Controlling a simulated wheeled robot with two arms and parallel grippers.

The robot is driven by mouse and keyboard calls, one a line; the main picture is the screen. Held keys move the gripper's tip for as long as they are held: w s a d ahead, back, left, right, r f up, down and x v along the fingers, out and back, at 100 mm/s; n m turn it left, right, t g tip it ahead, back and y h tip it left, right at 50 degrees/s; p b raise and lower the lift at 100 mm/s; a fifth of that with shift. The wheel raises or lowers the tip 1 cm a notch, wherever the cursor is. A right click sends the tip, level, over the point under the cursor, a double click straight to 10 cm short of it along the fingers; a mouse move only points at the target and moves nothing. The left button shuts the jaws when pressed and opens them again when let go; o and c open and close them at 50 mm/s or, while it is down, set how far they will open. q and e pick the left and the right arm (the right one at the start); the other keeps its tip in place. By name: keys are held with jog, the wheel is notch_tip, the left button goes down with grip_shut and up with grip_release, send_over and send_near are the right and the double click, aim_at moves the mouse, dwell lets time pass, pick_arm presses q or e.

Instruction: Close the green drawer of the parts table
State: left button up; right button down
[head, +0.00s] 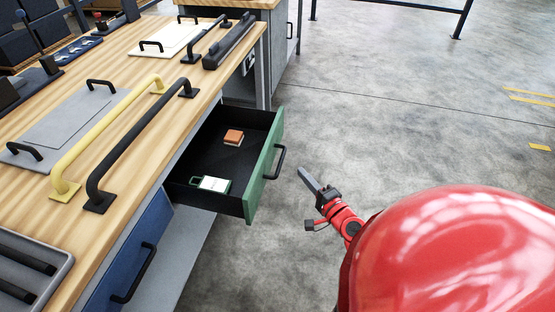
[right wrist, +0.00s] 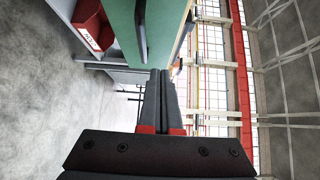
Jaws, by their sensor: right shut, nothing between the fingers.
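The green drawer (head: 262,176) of the parts table (head: 140,61) stands pulled out, with its green front facing right and a black bar handle (head: 275,162) on it. Inside lie an orange-topped block (head: 233,137) and a white card with a green edge (head: 214,184). My right gripper (head: 308,178) is shut and empty, a little to the right of the drawer handle and apart from it in the head view. In the right wrist view its fingers (right wrist: 161,98) point toward the green front (right wrist: 110,28). My left gripper is not in view.
A closed blue drawer (head: 130,250) sits at the near left of the table. Yellow (head: 110,135) and black (head: 145,140) long handles and grey plates lie on the wooden top. The grey floor (head: 400,110) to the right is clear.

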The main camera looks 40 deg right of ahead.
send_near(270, 149)
jog(key=w+d, duration=0.3)
jog(key=shift+w+a+f+p, duration=0.25)
jog(key=shift+w+a+p, duration=0.25)
jog(key=shift+w, duration=0.5)
jog(key=shift+w+a, duration=0.6)
